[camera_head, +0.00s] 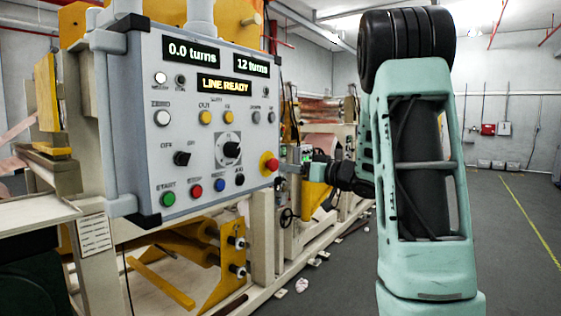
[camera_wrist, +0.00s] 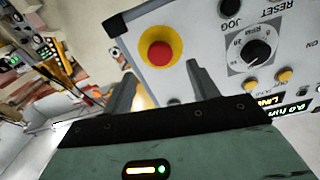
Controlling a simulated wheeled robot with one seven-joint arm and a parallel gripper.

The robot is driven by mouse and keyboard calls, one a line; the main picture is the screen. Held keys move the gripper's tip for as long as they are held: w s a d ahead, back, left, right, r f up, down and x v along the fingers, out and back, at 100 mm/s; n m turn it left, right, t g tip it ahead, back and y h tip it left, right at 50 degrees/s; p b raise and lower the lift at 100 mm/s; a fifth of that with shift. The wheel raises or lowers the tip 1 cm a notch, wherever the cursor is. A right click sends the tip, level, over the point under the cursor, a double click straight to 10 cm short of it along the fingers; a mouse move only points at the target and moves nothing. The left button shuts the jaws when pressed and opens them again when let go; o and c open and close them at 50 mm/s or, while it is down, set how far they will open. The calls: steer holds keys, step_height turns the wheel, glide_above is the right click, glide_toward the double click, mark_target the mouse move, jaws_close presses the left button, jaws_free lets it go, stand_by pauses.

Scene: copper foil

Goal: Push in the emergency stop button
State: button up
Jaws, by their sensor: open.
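The emergency stop button (camera_head: 269,164) is a red mushroom knob on a yellow collar at the lower right of the grey control panel (camera_head: 215,105). In the wrist view the button (camera_wrist: 158,54) stands in front of my gripper, between the lines of its two fingers. My gripper (camera_head: 290,168) is just right of the button in the head view, beside the panel's edge. In the wrist view my gripper (camera_wrist: 158,85) is open, with its two dark fingers apart and nothing between them. I cannot tell whether a fingertip touches the panel.
The dial (camera_head: 231,149) and several small coloured buttons, such as the red stop button (camera_head: 196,191), lie left of the emergency stop. The display (camera_head: 223,85) reads LINE READY. A cream machine frame (camera_head: 262,240) stands below. Floor at the right is open.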

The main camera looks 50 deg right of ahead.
mark_target(275, 165)
steer(key=w+p, duration=0.1)
steer(key=w, duration=0.4)
steer(key=shift+w+a, duration=0.15)
steer(key=shift+w, duration=0.2)
jaws_close()
steer(key=shift+w, duration=0.5)
jaws_free()
steer(key=s+b, duration=0.5)
steer(key=s, duration=1.2)
steer(key=shift+s+d, duration=0.2)
steer(key=shift+d, duration=0.2)
